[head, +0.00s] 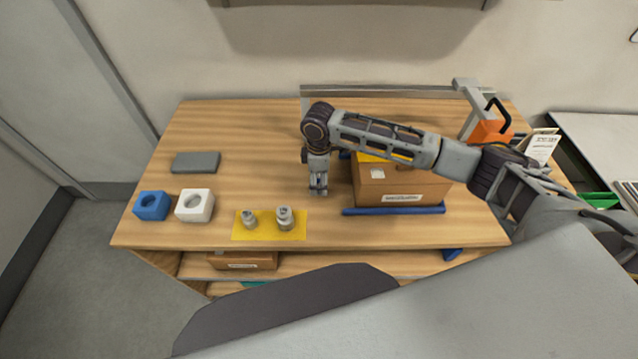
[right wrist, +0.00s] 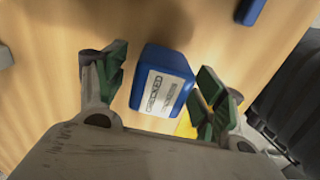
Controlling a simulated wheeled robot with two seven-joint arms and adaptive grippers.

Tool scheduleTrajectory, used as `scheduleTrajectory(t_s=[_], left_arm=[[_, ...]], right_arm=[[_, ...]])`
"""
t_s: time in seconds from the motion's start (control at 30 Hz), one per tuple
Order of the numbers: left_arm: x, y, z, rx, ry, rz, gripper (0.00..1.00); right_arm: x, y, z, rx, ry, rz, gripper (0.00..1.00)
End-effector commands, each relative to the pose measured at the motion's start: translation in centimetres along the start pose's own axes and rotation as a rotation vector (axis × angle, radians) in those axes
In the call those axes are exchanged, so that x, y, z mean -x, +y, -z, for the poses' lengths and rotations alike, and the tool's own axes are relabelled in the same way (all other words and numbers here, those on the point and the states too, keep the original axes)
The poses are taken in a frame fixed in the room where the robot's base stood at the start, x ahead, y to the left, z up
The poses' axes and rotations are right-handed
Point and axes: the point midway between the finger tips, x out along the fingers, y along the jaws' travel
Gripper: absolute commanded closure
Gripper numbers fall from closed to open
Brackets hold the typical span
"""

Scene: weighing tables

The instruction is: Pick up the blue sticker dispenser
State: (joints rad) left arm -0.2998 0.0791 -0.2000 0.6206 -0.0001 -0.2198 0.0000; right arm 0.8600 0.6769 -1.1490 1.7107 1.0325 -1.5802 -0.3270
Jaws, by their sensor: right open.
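The blue sticker dispenser (right wrist: 163,82) shows in the right wrist view as a blue block with a white label reading "CHECKED". It lies between the spread green-padded fingers of my right gripper (right wrist: 164,66), with bare space toward the left finger. In the head view my right gripper (head: 318,188) hangs down over the middle of the table, left of the cardboard box. I cannot make out the dispenser there; the gripper seems to hide it. Whether the fingers touch it is unclear. My left gripper is not in view.
A cardboard box (head: 392,184) stands on a blue-railed stand right of the gripper. A yellow mat (head: 247,232) with two metal weights lies front left. A blue holder (head: 151,206), a white holder (head: 194,205) and a grey slab (head: 196,162) are farther left. The back left is clear.

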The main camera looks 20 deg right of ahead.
Motion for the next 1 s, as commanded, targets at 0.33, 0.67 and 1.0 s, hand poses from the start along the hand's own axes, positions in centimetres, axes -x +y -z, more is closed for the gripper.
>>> scheduleTrajectory(t_s=[0.33,0.67,1.0], left_arm=[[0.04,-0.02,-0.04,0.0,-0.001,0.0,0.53],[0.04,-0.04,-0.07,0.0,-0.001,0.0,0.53],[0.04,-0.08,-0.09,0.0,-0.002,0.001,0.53]], right_arm=[[-0.64,0.0,0.0,0.0,0.0,0.0,0.3],[-0.62,-0.01,-0.01,0.0,0.0,0.0,0.43],[-0.58,0.01,0.0,0.0,0.001,-0.001,0.84]])
